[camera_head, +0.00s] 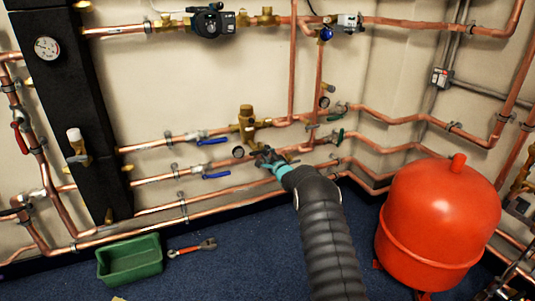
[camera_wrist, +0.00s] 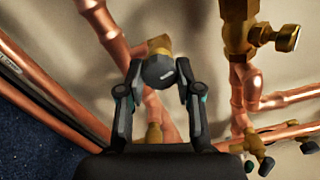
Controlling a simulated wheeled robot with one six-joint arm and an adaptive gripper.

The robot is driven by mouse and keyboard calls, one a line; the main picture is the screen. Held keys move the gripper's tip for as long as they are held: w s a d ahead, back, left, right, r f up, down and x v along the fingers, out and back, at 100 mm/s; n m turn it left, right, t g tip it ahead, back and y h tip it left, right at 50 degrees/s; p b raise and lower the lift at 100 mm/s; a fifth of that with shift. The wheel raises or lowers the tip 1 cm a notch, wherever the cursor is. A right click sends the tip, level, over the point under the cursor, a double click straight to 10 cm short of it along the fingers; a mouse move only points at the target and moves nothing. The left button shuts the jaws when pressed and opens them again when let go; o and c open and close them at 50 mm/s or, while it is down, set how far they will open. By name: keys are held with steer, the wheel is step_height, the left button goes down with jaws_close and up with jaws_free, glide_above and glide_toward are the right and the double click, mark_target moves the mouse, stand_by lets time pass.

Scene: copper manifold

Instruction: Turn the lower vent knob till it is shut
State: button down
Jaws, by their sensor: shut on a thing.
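A dark round knob (camera_wrist: 158,71) with a pale mark on its rim sits on a brass fitting (camera_wrist: 158,45) in the wrist view. I take it to be the lower vent knob. My gripper (camera_wrist: 159,76) is shut on it, one finger on each side. In the head view my gripper (camera_head: 268,158) is at the lower copper pipes, below the brass valve (camera_head: 247,120). The knob cannot be made out there behind the gripper. How far the knob is turned cannot be told.
Copper pipes run close around my gripper. A red tank (camera_head: 440,215) stands right of my arm. A green bin (camera_head: 130,260) and a wrench (camera_head: 192,248) lie on the floor.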

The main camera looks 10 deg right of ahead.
steer(key=shift+m, duration=0.3)
steer(key=c, duration=0.8)
jaws_free()
steer(key=shift+o, duration=0.2)
steer(key=v, duration=1.2)
